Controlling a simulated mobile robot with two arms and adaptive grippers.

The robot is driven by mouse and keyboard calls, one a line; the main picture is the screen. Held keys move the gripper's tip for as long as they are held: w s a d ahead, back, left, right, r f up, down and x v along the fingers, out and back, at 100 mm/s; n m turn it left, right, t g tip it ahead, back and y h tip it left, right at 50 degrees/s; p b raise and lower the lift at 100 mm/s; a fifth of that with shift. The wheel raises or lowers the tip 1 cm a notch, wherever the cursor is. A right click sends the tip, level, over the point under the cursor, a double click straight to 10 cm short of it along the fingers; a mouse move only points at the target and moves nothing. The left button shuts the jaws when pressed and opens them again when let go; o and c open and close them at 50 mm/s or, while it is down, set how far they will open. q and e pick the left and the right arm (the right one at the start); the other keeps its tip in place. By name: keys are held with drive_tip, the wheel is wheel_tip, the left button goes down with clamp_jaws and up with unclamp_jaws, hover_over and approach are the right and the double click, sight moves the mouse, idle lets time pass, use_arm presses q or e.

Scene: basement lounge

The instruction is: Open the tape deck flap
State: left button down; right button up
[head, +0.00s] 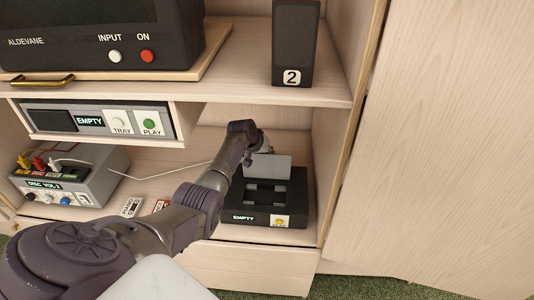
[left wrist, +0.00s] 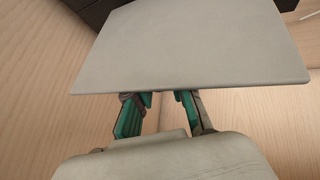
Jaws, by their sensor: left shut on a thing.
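The tape deck (head: 294,207) is a black box on the lower shelf, with a lit EMPTY label and a yellow button on its front. Its grey flap (head: 270,168) stands raised, and the dark bay below is exposed. My left gripper (head: 265,148) is at the flap's upper left, partly hidden by my arm. In the left wrist view the flap (left wrist: 190,48) is a broad plate, and the teal-padded fingers (left wrist: 160,105) are shut on its near edge. The fingertips are hidden behind the plate. My right gripper is not in view.
A grey disc unit (head: 75,180) with cables stands left on the lower shelf. Small labelled cards (head: 131,207) lie near my arm. A tray player (head: 100,121) hangs under the upper shelf. A black speaker (head: 296,45) stands above, and the cabinet's side wall (head: 345,140) is close on the right.

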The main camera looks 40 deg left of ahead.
use_arm(q)
drive_tip(key=shift+a, duration=0.1)
drive_tip(key=c, duration=1.4)
unclamp_jaws()
drive_tip(key=o, duration=0.4)
drive_tip(key=shift+w+f, duration=0.15)
drive_tip(key=v, duration=1.2)
